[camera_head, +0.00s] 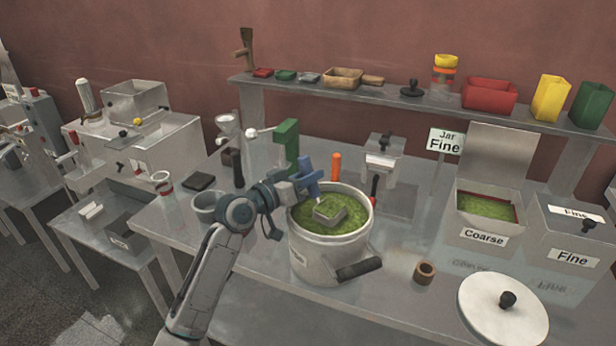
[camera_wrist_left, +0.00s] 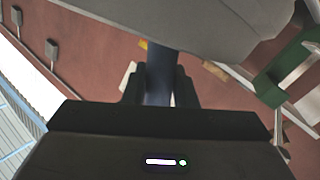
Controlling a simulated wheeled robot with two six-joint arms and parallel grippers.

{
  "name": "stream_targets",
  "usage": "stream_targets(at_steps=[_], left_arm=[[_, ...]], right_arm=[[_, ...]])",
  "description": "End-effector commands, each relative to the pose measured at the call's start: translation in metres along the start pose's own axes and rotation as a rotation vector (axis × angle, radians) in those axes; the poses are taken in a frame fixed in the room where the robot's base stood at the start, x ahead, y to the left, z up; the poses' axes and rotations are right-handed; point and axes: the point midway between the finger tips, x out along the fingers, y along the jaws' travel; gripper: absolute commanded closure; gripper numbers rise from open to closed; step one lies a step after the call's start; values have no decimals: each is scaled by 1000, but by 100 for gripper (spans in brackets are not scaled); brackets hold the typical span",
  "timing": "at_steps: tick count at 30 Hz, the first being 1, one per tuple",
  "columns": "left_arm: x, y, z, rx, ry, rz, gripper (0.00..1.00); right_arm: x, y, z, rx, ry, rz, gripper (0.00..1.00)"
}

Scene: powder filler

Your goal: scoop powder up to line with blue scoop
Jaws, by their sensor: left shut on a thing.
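A large pale pot (camera_head: 325,258) full of green powder (camera_head: 350,213) stands on the metal table. My left gripper (camera_head: 302,183) is above the pot's left rim, shut on the blue scoop (camera_head: 309,172) by its upright handle. The scoop's squarish grey-looking head is at the powder surface inside the pot, with green showing in it. I cannot make out a fill line or the exact powder level. In the left wrist view the fingers (camera_wrist_left: 160,88) close around the dark blue handle (camera_wrist_left: 160,68). My right gripper is not in view.
A white lid (camera_head: 480,310) with a black knob and a brown ring (camera_head: 425,272) lie right of the pot. Coarse (camera_head: 482,237) and Fine (camera_head: 572,257) bins stand farther right. A green stand (camera_head: 287,143) and an orange-handled item (camera_head: 336,166) are close behind the pot.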

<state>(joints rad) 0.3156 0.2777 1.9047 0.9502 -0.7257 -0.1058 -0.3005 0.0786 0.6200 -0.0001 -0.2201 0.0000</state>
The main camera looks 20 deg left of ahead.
Motion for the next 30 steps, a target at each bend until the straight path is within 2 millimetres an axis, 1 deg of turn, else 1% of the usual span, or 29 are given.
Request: stream_targets(at_steps=[11, 30], left_arm=[[0, 1, -4, 0, 1, 1, 100], [0, 25, -61, 1, 1, 1, 100]], right_arm=[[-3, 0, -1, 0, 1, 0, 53], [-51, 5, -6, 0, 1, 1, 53]])
